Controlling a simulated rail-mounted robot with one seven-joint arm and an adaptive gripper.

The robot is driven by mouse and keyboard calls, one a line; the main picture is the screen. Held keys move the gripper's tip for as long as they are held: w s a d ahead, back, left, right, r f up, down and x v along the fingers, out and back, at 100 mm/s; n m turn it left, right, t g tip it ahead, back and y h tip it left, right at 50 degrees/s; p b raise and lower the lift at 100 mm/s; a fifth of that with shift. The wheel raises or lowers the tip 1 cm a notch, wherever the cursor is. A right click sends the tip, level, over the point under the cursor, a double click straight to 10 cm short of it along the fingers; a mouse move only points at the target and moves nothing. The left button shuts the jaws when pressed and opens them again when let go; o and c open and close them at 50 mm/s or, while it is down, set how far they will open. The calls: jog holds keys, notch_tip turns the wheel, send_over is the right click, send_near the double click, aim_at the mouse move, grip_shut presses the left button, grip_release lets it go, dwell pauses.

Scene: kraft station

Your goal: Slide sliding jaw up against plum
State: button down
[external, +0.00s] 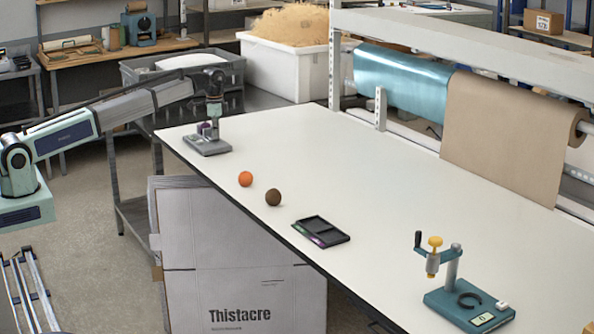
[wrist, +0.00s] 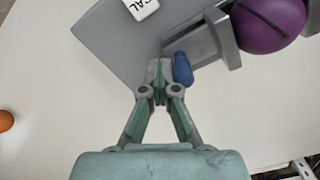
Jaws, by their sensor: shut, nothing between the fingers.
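The plum (wrist: 266,26) is a dark purple ball at the upper right of the wrist view. It sits beside a grey upright jaw of the grey vise-like device (wrist: 110,35). The sliding jaw (wrist: 205,40) appears to be the grey block with a blue knob (wrist: 183,69). My gripper (wrist: 160,75) is shut and empty, its tips over the grey base just left of the blue knob. I cannot tell whether they touch it. In the external view the device (external: 207,145) stands at the table's far left corner under my gripper (external: 212,118); the plum is partly hidden there.
An orange ball (external: 245,179), a brown ball (external: 273,197) and a dark tray (external: 320,231) lie along the near edge of the white table (external: 370,190). A teal stand (external: 468,300) is at the front right. The table middle is clear.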

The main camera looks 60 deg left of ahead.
jog(key=shift+d, duration=0.35)
dwell(0.3)
notch_tip(320, 180, up, 7)
jog(key=p, duration=0.4)
dwell(0.5)
